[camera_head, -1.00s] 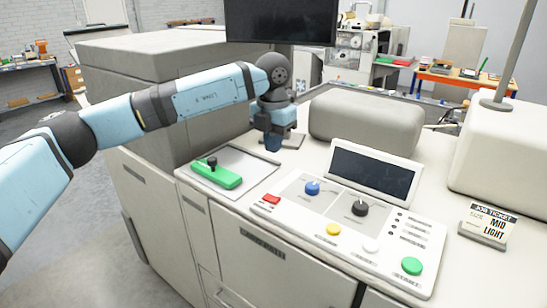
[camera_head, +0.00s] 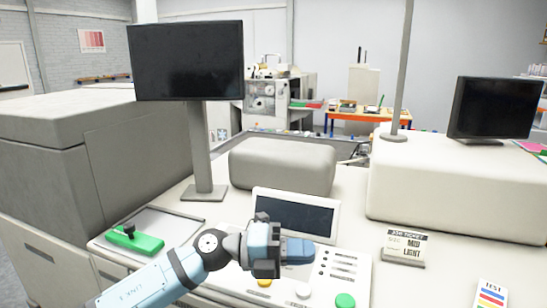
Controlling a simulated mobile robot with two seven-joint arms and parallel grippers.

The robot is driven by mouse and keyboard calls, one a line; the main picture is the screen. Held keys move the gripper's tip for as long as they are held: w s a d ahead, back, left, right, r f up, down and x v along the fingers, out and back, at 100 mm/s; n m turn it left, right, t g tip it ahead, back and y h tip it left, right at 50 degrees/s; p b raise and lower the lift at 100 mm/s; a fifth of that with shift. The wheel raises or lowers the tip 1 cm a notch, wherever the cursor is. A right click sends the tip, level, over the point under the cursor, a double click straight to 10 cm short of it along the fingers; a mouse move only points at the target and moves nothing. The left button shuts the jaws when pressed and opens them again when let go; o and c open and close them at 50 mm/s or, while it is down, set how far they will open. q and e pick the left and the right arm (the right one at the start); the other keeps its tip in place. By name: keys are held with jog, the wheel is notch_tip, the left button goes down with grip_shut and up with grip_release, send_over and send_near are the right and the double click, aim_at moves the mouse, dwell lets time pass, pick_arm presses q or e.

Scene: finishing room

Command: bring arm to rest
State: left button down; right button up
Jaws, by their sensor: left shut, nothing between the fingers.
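My left arm comes in from the lower left, light blue and dark grey. My left gripper (camera_head: 308,252) is shut and empty, pointing right, in front of the control panel (camera_head: 340,272) and just below its small dark screen (camera_head: 293,214). The arm and gripper hide much of the panel, including its left part. A yellow button (camera_head: 264,283), a white button (camera_head: 303,291) and a green button (camera_head: 345,300) show below the gripper. I cannot tell how high the gripper is above the panel. My right gripper is not in view.
A green block with a black knob (camera_head: 134,240) sits on a tray at the left. A monitor (camera_head: 186,62) stands on a post behind. A rounded grey cover (camera_head: 283,166) lies behind the screen. A job ticket sign (camera_head: 405,248) and a pale housing (camera_head: 465,190) stand at the right.

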pick_arm(q)
jog(key=w+a+n+t+y, duration=0.1)
jog(key=a+n+t, duration=0.3)
jog(key=n+t, duration=0.55)
jog(key=a+n+t+y, duration=0.2)
jog(key=a+n+t, duration=0.3)
jog(key=n+t, duration=0.45)
jog(key=s+a+f+n+y, duration=0.2)
jog(key=a+f+n+y, duration=0.9)
jog(key=n+y, duration=0.1)
jog(key=s+a+f+n+g+y, duration=0.1)
jog(key=s+a+f+n+g, duration=0.1)
jog(key=s+a+f+g, duration=0.5)
jog(key=s+f+n+g+y, duration=0.15)
jog(key=s+f, duration=0.25)
jog(key=s, duration=0.6)
jog(key=s+a+f+n+g+y, duration=0.1)
jog(key=s+a+f+n+g, duration=0.1)
jog(key=s+a+f+g, duration=0.5)
jog(key=w+d+f+t+h+p, duration=0.3)
jog(key=d+f+t+p, duration=0.3)
jog(key=d+t, duration=0.2)
jog(key=shift+w+d+f+m, duration=0.15)
jog(key=shift+w+d+m, duration=0.15)
jog(key=shift+d, duration=0.4)
